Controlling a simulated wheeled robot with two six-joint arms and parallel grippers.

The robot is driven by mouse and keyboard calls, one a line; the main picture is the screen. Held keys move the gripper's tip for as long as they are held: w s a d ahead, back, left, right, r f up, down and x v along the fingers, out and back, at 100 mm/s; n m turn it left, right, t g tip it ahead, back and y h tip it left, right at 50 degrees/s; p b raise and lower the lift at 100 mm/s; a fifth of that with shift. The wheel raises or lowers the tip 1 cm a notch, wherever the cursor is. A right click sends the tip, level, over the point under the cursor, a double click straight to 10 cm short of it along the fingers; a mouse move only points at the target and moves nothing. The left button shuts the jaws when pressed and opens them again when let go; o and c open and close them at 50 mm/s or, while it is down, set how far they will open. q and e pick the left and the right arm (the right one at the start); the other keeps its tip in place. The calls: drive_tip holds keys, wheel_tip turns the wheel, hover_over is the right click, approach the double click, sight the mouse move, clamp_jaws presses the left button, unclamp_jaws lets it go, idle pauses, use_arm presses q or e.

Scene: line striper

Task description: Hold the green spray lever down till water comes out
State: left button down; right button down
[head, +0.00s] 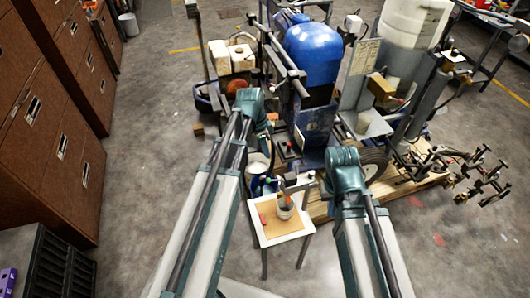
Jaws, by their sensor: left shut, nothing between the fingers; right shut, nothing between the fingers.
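I cannot make out a green spray lever in the head view. The blue line striper (313,45) stands ahead, with its dark lower body below the rounded blue tank. My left gripper (268,128) is small and partly hidden beyond its teal arm joint, close to the striper's left side. It is shut and empty. Neither clearly touches the striper.
The small white table (298,221) holds a tan board and a red block (263,219). A wooden pallet (399,187) carries the machine; metal clamp-like parts (482,172) lie at its right. Brown cabinets (62,130) line the left. The floor between cabinets and striper is open.

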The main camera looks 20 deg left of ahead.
use_arm(q)
drive_tip(key=f+b, duration=0.3)
drive_tip(key=d+f+b, duration=0.1)
drive_tip(key=f+b, duration=0.2)
drive_tip(key=f, duration=0.1)
drive_tip(key=f+b, duration=0.4)
drive_tip(key=shift+s+d, duration=0.15)
drive_tip(key=shift+s, duration=0.1)
drive_tip(key=shift+s+f, duration=0.15)
drive_tip(key=shift+f, duration=0.1)
wheel_tip(320, 180, down, 6)
drive_tip(key=s+a+t+h+b, duration=0.1)
drive_tip(key=t+h+b, duration=0.3)
drive_tip(key=b, duration=0.9)
drive_tip(key=shift+s+a+h, duration=0.4)
drive_tip(key=shift+a+h, duration=0.5)
drive_tip(key=shift+h, duration=0.3)
idle(3.6)
